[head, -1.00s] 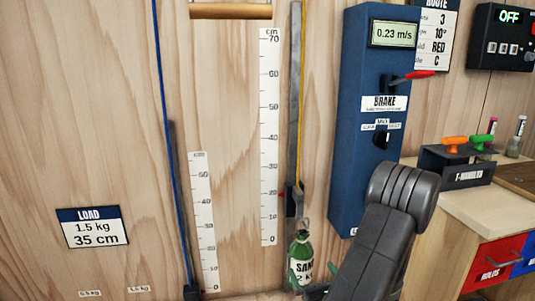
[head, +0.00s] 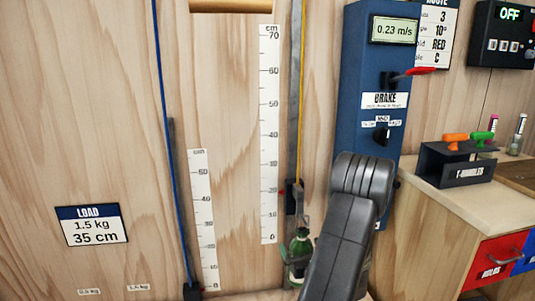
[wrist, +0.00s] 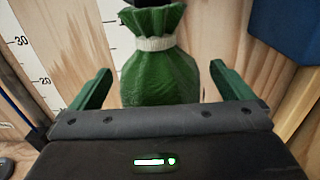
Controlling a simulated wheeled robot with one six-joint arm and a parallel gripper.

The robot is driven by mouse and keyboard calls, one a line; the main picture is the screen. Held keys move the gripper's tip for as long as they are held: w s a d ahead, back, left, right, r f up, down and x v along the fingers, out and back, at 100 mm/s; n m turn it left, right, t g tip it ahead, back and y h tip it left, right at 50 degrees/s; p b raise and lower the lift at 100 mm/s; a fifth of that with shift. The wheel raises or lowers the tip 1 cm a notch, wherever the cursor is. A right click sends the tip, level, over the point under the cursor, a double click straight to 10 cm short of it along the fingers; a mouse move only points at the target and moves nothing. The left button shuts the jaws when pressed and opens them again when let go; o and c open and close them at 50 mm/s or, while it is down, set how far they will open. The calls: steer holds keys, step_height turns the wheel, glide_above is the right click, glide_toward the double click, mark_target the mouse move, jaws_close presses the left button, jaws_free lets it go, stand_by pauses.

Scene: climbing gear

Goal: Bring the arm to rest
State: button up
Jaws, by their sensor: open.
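In the wrist view my gripper (wrist: 160,88) is open, with one green finger on each side of a green sandbag (wrist: 160,75). A pale band ties the sandbag's neck, and the fingers show gaps to it on both sides. In the head view the sandbag (head: 299,245) hangs at the foot of the grey rail, below a dark slider (head: 293,198). My grey arm covers its right side and lower part, and my fingers are mostly hidden there.
Further right, a counter (head: 455,208) carries a T-handle rack (head: 458,165). Two height scales and a blue rope (head: 169,130) are to the left.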

steer(key=shift+s+d+r+p, duration=0.25)
steer(key=shift+s+r+p, duration=0.5)
steer(key=shift+p, duration=0.3)
steer(key=b+v, duration=0.2)
steer(key=v, duration=0.4)
steer(key=shift+a+f, duration=0.1)
steer(key=shift+a, duration=0.05)
steer(key=shift+v, duration=0.8)
steer(key=shift+a, duration=0.1)
steer(key=shift+s, duration=0.1)
